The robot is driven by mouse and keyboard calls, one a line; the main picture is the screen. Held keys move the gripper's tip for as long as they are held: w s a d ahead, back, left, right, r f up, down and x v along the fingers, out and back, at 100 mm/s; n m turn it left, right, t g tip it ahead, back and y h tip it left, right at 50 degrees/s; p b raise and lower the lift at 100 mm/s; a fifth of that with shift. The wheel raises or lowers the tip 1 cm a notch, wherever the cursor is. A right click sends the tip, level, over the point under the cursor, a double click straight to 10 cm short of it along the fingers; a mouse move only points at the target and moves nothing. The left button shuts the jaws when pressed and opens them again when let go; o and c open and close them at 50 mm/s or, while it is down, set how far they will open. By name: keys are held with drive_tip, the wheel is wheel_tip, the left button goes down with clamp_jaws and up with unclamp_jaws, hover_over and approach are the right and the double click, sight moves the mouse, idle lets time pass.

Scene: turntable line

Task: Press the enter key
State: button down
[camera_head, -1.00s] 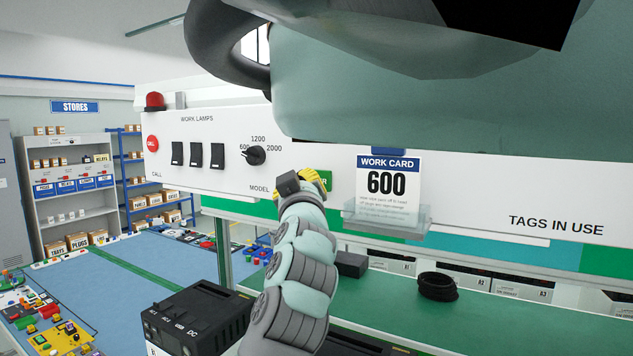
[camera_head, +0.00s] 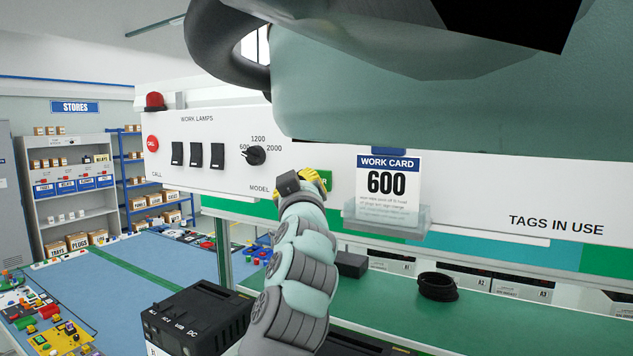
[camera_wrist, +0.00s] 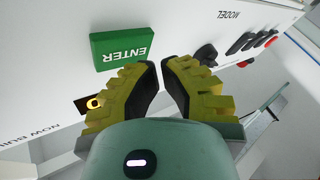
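The green ENTER key (camera_wrist: 122,47) is on the white panel in the wrist view, upside down there and left of my fingertips. In the head view only its right part (camera_head: 325,180) shows beside my gripper, with the letter R visible. My gripper (camera_head: 302,178) is in front of the panel, by the key. In the wrist view its yellow fingers (camera_wrist: 160,63) are drawn together, with a narrow gap at the tips and nothing held. The left finger overlaps the key's lower edge in that view; I cannot tell whether it touches.
The panel has a model dial (camera_head: 256,156), several black lamp switches (camera_head: 196,155) and a red call button (camera_head: 152,143). A work card reading 600 (camera_head: 387,190) stands in a clear holder on its right. A black coil (camera_head: 437,286) lies on the green bench (camera_head: 500,322) below.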

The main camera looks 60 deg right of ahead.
drive_tip(key=shift+d+f+b, duration=0.15)
drive_tip(key=shift+d+b, duration=0.15)
drive_tip(key=shift+b, duration=0.35)
drive_tip(key=shift+d+b, duration=0.55)
drive_tip(key=shift+b, duration=0.3)
idle(0.8)
drive_tip(key=shift+a, duration=0.85)
drive_tip(key=a, duration=0.5)
drive_tip(key=shift+s, duration=0.2)
idle(0.8)
